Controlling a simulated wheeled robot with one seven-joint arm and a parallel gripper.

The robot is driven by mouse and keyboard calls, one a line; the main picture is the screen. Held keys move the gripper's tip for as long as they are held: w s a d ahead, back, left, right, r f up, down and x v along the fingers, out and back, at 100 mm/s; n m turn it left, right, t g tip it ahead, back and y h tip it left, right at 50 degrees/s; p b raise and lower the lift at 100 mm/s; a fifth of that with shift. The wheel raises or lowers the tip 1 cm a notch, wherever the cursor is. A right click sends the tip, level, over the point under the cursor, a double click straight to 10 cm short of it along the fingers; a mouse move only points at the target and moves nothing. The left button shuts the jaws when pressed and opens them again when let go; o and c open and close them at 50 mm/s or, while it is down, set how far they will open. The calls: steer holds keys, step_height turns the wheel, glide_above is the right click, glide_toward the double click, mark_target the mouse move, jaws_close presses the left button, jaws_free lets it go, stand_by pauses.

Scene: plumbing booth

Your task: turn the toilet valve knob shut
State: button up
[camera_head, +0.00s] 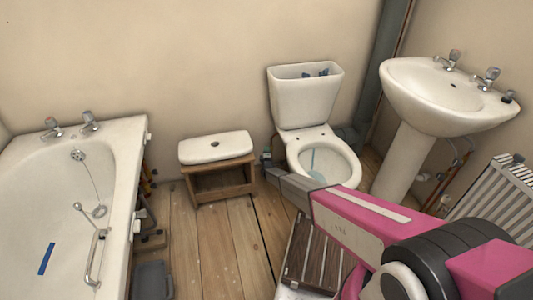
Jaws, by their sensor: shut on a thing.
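The toilet (305,105) stands at the back wall with its cistern open on top and its bowl uncovered. A small greenish-grey valve (266,157) shows low down, just left of the bowl. My pink arm reaches in from the lower right. My grey gripper (270,172) is at the valve, with its tip against the valve's lower part, and is shut on the valve knob. The knob itself is small and mostly hidden by the gripper, so its turn angle cannot be seen.
A wooden stool (221,184) carrying the white cistern lid (215,147) stands left of the valve. The bathtub (125,165) is at the left. The washbasin (440,95) and radiator (497,200) are at the right. A slatted wooden board (303,255) lies below my arm. Floorboards (215,245) are clear between tub and toilet.

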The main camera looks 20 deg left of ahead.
steer(key=m+t, duration=0.2)
steer(key=m, duration=0.1)
steer(key=m+t, duration=0.3)
steer(key=shift+a+f+h, duration=0.1)
steer(key=shift+f+h, duration=0.05)
steer(key=shift+h, duration=0.25)
steer(key=m+t+h, duration=0.1)
steer(key=m, duration=0.1)
steer(key=m+t+h, duration=0.1)
steer(key=m+h, duration=0.1)
steer(key=m, duration=0.1)
steer(key=shift+t, duration=0.3)
steer(key=shift+m+t+h, duration=0.5)
steer(key=shift+m+h, duration=1.3)
steer(key=shift+m, duration=0.5)
steer(key=shift+m+h, duration=0.5)
steer(key=o, duration=0.9)
steer(key=shift+s+r+n+y, duration=0.1)
steer(key=shift+r+n+y, duration=0.1)
steer(key=shift+n+y, duration=0.15)
